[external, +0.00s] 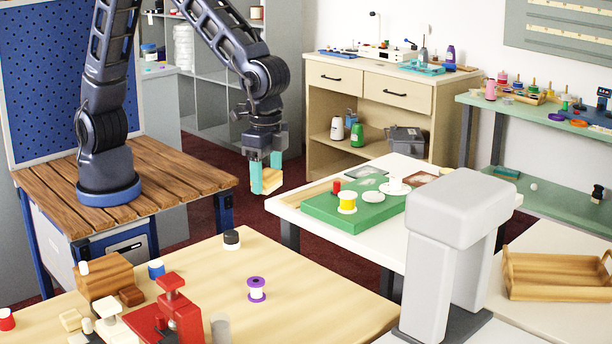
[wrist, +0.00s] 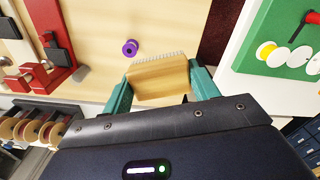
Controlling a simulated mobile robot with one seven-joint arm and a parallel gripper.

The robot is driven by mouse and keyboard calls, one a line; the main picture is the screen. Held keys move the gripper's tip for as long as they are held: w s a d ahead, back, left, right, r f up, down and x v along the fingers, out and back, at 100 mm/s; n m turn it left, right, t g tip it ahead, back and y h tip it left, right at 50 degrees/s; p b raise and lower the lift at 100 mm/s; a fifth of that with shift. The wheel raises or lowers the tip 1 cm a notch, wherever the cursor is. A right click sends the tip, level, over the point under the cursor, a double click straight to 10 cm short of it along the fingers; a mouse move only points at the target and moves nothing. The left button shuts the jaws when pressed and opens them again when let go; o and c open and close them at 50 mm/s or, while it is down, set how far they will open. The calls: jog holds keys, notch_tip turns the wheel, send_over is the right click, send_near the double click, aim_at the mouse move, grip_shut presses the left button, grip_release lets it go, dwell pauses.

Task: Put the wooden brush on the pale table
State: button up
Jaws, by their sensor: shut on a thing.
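My gripper (external: 266,172) has teal fingers and is shut on the wooden brush (external: 264,186), holding it in the air. In the wrist view the brush (wrist: 160,83) spans between the two fingertips (wrist: 163,90), with a row of pale bristles along its far edge. The pale wood table (external: 320,300) is in the front of the external view and fills the upper middle of the wrist view (wrist: 185,25). The brush is raised above the floor, apart from the tabletops.
A purple-and-white spool (external: 257,289), a black-capped jar (external: 231,239) and a red device (external: 172,312) stand on the pale wood table. Its right-hand part is clear. A white table (external: 290,205) with a green mat (external: 330,212) stands behind. A grey arch-shaped object (external: 440,260) stands to the right.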

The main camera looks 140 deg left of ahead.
aim_at(202, 285)
jog(key=s+d+f+m, duration=0.2)
jog(key=s+d+m, duration=0.35)
jog(key=d, duration=0.85)
jog(key=shift+n, duration=0.85)
jog(key=f, duration=0.6)
jog(key=s+f, duration=0.1)
jog(key=f, duration=1.2)
jog(key=shift+s+f, duration=0.3)
jog(key=shift+s, duration=0.05)
jog(key=shift+f, duration=0.1)
jog(key=o, duration=1)
jog(key=shift+c, duration=0.2)
